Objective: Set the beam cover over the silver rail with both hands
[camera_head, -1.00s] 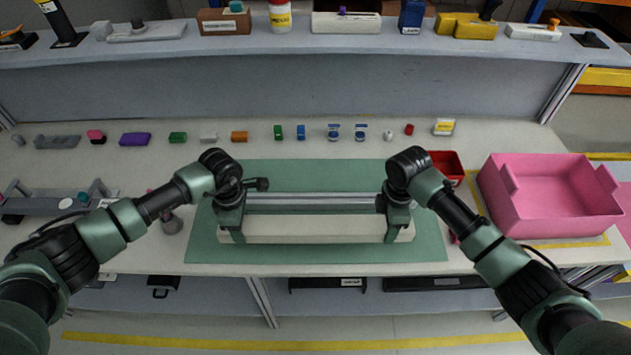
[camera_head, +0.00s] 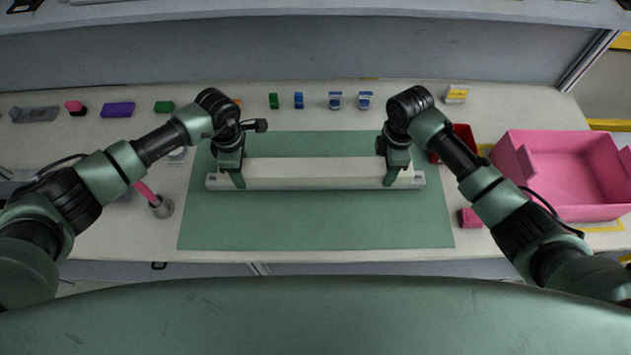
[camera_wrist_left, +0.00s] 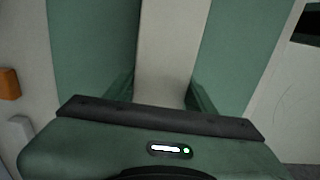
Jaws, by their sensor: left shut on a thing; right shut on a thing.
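The beam cover (camera_head: 315,171) is a long off-white bar lying lengthwise along the silver rail (camera_head: 418,183). It hides most of the rail, whose ends and a thin front strip show. I cannot tell whether the cover rests fully on the rail. My left gripper (camera_head: 233,176) is shut on the cover near its left end, and my right gripper (camera_head: 393,176) is shut on it near its right end. In the left wrist view the pale cover (camera_wrist_left: 170,55) runs between the left gripper's fingers (camera_wrist_left: 165,100).
The green mat (camera_head: 315,225) under the rail is clear in front. A pink bin (camera_head: 570,175) and a red tray (camera_head: 464,140) stand at the right. Several small coloured parts line the back of the table.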

